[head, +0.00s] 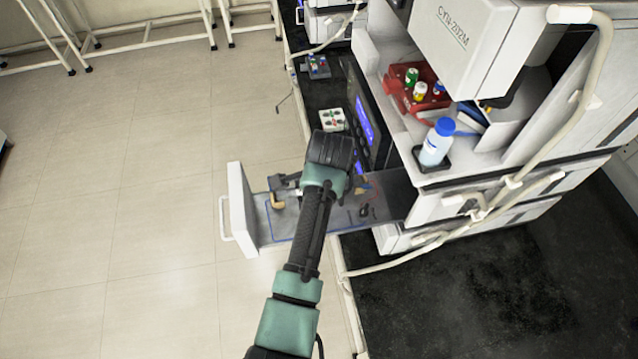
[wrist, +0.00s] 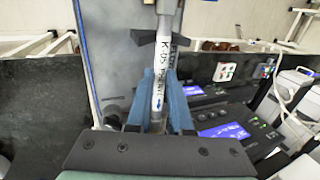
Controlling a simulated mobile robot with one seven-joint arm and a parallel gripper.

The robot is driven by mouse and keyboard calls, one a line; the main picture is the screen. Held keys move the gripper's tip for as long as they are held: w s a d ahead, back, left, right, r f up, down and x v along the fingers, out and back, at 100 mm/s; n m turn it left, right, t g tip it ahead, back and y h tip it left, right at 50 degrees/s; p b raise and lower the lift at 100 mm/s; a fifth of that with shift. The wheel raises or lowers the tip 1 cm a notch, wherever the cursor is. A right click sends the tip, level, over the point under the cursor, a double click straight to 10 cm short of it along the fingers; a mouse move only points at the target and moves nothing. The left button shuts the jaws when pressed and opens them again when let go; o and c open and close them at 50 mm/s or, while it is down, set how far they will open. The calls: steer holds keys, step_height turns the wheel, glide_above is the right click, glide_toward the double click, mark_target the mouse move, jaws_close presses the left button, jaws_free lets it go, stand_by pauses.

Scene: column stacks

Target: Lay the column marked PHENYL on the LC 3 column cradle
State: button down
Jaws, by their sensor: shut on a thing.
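The column (wrist: 160,88) in the wrist view is a slim silver-white tube. The column runs lengthwise up the picture, over a grey drawer floor (wrist: 105,50). A dark bracket (wrist: 143,37), likely part of the cradle, shows on both sides of the column. I cannot tell whether they touch. In the head view my arm hides the gripper and column, above the pulled-out drawer (head: 237,208).
A bottle with a blue cap (head: 436,143) and a red vial rack (head: 418,88) stand on the instrument to the right. A white block with coloured dots (head: 331,120) lies on the black bench behind the drawer. Open floor lies to the left.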

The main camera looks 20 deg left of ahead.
steer(key=shift+f, duration=0.35)
steer(key=c, duration=0.7)
jaws_free()
steer(key=shift+c, duration=0.2)
steer(key=b+v, duration=0.2)
steer(key=v, duration=1.1)
